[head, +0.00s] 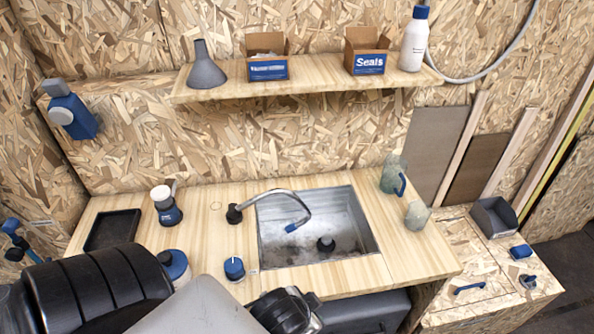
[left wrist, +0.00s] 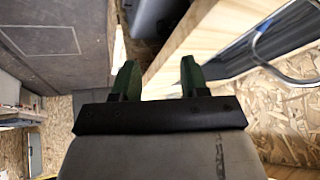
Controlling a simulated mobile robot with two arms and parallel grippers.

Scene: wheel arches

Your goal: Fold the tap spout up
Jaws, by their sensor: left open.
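The tap has a dark base (head: 234,214) on the wooden counter at the left edge of the metal sink. Its thin curved grey spout (head: 290,193) arches right over the sink and ends in a blue tip pointing down into it. My left gripper (left wrist: 160,82) has two green fingers, apart and with nothing between them, seen in the left wrist view beside a wooden edge. A curved shiny tube (left wrist: 262,60) shows at the upper right there, apart from the fingers; I cannot tell whether it is the spout. My right gripper is not in view.
The sink (head: 365,222) is set into the counter (head: 110,205). A blue knob (head: 234,267) and a blue-labelled pump bottle (head: 166,206) stand left of it. A jug (head: 392,175) and a clear cup (head: 417,214) stand right. A shelf (head: 310,77) hangs above.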

